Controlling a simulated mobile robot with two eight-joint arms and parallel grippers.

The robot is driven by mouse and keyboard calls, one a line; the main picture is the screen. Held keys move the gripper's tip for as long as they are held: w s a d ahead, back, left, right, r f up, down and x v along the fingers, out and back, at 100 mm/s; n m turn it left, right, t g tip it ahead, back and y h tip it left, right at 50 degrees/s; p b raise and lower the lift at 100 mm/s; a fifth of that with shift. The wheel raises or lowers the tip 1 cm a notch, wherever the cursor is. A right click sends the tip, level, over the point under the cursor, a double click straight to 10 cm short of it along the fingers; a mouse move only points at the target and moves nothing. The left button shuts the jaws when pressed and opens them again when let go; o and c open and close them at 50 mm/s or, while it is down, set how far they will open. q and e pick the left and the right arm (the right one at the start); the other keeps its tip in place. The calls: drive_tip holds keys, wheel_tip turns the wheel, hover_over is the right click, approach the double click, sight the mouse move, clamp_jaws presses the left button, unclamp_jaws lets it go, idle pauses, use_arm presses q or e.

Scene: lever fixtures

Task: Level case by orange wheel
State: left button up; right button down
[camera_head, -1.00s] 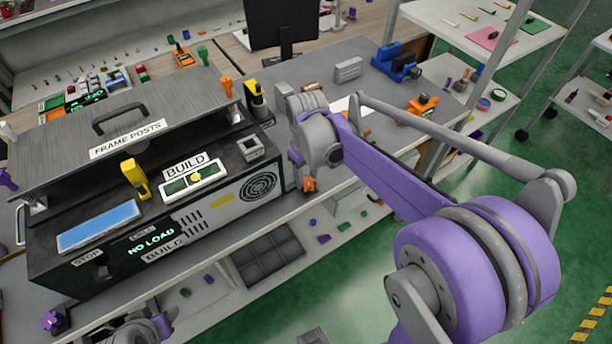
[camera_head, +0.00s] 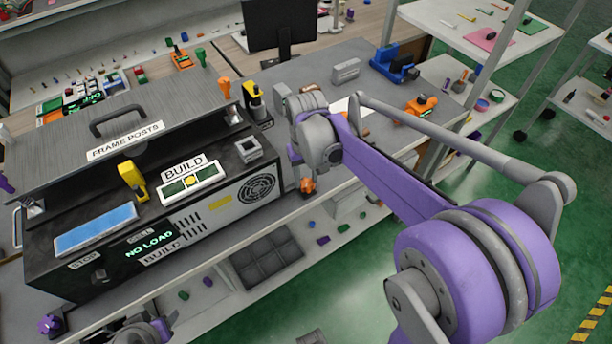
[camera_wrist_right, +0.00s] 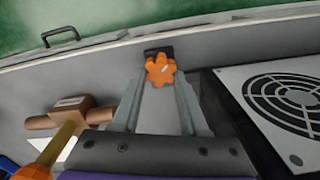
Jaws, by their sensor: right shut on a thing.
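The black case (camera_head: 207,222) stands on the bench at the left of the head view. Its top carries a green level vial (camera_head: 176,191) with a yellow bubble (camera_head: 190,181) near the middle. The orange wheel (camera_head: 307,187) is at the case's right, by the bench's front edge. In the right wrist view the lobed wheel (camera_wrist_right: 161,70) sits between the fingertips. My right gripper (camera_wrist_right: 160,84) is shut on the wheel. In the head view its fingers are mostly hidden by my wrist. Part of my left arm shows at the bottom left; its fingers cannot be made out.
A hinged grey lid (camera_head: 70,150) marked FRAME POSTS stands over the case's back. A yellow clamp (camera_head: 132,181) and a blue panel (camera_head: 95,229) are on the case. A brown-capped block (camera_wrist_right: 70,113) lies beside my gripper. Blue (camera_head: 394,65) and orange tools stand at the back right.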

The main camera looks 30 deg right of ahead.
sight(306, 181)
drive_tip(key=shift+c, duration=2.2)
unclamp_jaws()
wheel_tip(306, 181, up, 11)
drive_tip(key=shift+p, duration=0.4)
drive_tip(key=shift+f, duration=0.1)
drive_tip(key=s+a+f+n+t, duration=0.1)
drive_tip(key=s+a+f+t, duration=0.1)
drive_tip(key=s+f, duration=0.3)
drive_tip(key=s+a+f+n+t+p, duration=0.1)
drive_tip(key=s+a+f+t, duration=0.2)
drive_tip(key=s, duration=0.7)
drive_tip(key=shift+s+a+f, duration=0.3)
drive_tip(key=shift+a+f, duration=0.55)
drive_tip(key=shift+f, duration=0.1)
